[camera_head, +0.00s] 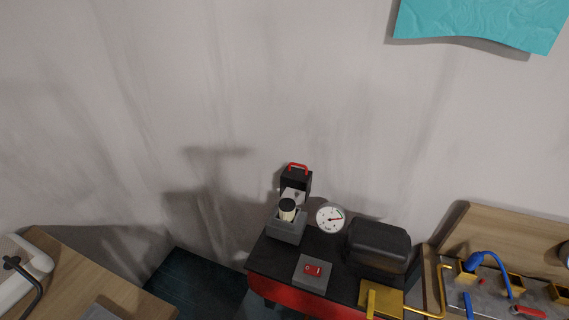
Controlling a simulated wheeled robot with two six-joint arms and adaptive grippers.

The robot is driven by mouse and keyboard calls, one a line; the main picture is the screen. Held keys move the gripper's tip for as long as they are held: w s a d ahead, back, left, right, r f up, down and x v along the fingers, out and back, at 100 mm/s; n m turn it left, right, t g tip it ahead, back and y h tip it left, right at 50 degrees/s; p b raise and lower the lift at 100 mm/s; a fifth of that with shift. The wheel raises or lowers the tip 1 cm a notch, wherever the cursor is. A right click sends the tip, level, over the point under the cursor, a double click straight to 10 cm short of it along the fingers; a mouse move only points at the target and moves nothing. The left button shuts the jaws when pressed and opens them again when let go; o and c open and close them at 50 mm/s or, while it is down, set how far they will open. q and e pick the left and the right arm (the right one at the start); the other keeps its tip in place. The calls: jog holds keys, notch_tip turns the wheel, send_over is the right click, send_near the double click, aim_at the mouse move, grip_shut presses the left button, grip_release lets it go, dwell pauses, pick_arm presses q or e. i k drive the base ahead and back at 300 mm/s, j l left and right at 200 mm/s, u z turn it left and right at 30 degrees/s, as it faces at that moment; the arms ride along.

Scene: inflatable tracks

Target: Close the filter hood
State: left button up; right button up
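The filter hood (296,181) is a small dark box with a red handle (298,167) on top. It stands raised behind the filter, so the hood is open. The filter (287,211) is a cream cylinder with a black top, exposed in a grey housing (286,232) at the back left of a black-topped red machine (275,262). Neither of my grippers shows in the head view.
A white round gauge (330,218), a black rounded casing (378,247) and a grey box with red switches (314,271) sit beside the filter. A yellow block (381,301) with a pipe is in front. Wooden tables stand left (90,272) and right.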

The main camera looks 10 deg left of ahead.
aim_at(296, 179)
jog(key=k+l, duration=0.1)
jog(key=k, duration=0.15)
jog(key=k+z, duration=0.2)
jog(key=z, duration=0.15)
jog(key=k+z, duration=0.2)
jog(key=z, duration=0.2)
